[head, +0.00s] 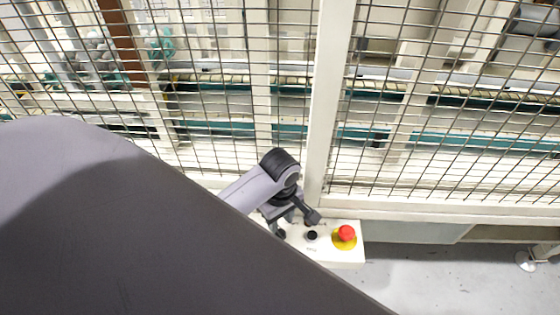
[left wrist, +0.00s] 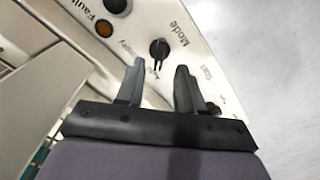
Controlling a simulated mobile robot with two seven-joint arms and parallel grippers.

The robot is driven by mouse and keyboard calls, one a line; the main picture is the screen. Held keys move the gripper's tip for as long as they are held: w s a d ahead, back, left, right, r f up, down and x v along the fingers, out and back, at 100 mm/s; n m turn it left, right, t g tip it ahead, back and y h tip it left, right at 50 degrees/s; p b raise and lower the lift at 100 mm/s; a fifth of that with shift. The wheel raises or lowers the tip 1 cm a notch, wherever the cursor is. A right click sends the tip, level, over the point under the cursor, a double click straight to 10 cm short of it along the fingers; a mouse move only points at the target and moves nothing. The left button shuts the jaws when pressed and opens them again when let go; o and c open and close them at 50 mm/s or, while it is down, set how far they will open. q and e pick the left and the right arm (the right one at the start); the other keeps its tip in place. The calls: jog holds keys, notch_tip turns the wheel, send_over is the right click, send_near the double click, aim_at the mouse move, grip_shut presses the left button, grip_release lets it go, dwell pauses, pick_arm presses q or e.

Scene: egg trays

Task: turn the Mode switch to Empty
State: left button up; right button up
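The Mode switch (left wrist: 159,48) is a small black knob on a white control panel (left wrist: 205,55), beside the printed word "Mode" in the left wrist view. A partly readable label, seemingly "Empty", lies to its left. Its handle points roughly down toward the gripper in that view; the selected setting is not clear. My left gripper (left wrist: 159,66) is open, with its two dark fingers apart, nothing between them, and the switch just beyond the gap. In the head view my left gripper (head: 296,216) hangs over the left part of the white control box (head: 343,255). My right gripper is not in view.
A red stop button (head: 346,233) on a yellow base and a black knob or button (head: 311,235) sit on the box beside the gripper. A wire fence (head: 440,120) stands behind it. An orange lamp (left wrist: 104,28) is near the "Fault" label. Floor lies open at lower right.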

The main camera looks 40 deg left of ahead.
aim_at(280, 228)
pick_arm(q)
jog(key=shift+f, duration=2.15)
grip_shut()
